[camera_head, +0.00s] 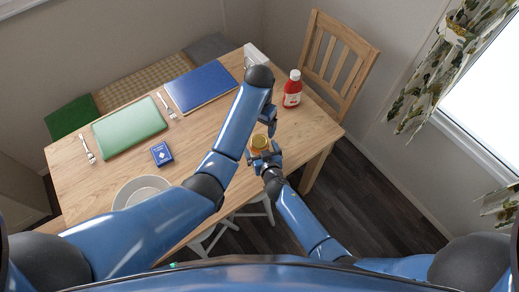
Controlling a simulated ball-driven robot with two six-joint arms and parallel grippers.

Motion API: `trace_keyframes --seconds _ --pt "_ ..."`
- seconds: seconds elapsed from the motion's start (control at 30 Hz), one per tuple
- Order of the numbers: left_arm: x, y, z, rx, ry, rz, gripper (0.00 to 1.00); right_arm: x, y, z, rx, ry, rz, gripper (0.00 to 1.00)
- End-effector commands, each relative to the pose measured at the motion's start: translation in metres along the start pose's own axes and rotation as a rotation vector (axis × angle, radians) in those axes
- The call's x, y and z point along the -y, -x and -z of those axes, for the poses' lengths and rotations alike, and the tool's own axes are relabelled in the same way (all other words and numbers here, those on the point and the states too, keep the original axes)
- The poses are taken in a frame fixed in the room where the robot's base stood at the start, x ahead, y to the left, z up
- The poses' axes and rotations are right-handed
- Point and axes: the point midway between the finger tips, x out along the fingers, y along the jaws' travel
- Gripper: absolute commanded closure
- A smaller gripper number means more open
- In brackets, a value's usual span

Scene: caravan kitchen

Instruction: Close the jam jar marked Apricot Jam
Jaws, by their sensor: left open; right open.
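A small jar (260,142) with a gold-coloured round top stands near the table's right front edge; its label is not readable. I cannot tell whether the gold top is seated tight. My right gripper (262,157) is open at the near side of the jar, its fingers close to the jar's body; whether they touch it I cannot tell. My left arm reaches across the table, and its gripper (269,121) is open, pointing down just beyond and above the jar. The jar's lower part is partly hidden by my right gripper.
A wooden chair (340,52) stands behind.

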Motion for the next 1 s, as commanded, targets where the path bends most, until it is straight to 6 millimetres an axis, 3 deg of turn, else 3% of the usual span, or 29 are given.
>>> trace_keyframes --seconds 0.33,1.0 --pt "0.0 0.0 0.0 0.0 0.0 0.0 0.16 0.0 -0.0017 0.0004 -0.001 0.0 0.0 0.0" --pt "0.0 0.0 0.0 0.0 0.015 0.0 0.16 0.0001 -0.0014 0.0001 0.0 0.0 0.0 1.0"
